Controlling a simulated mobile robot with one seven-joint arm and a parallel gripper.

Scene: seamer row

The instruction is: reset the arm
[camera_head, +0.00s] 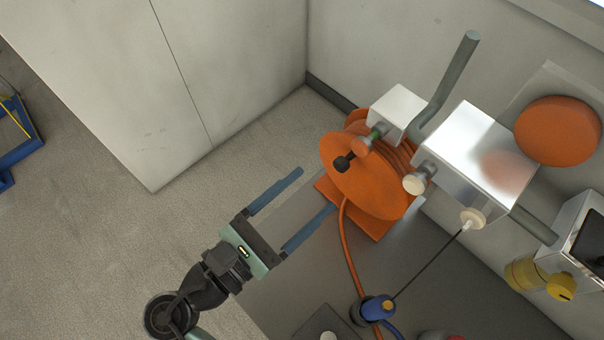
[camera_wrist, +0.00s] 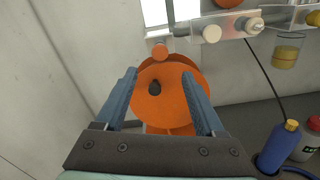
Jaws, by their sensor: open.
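My gripper (camera_head: 291,216) is at the lower middle of the head view, its two blue-grey fingers spread apart with nothing between them. In the wrist view my gripper (camera_wrist: 172,95) is also open, and an orange reel (camera_wrist: 170,93) shows beyond and between its fingers. The fingers look apart from the reel. My arm runs down from the gripper to the bottom edge of the head view.
Metal boxes (camera_head: 475,150) with knobs line the wall at right. An orange hose (camera_head: 349,250) runs down from the reel.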

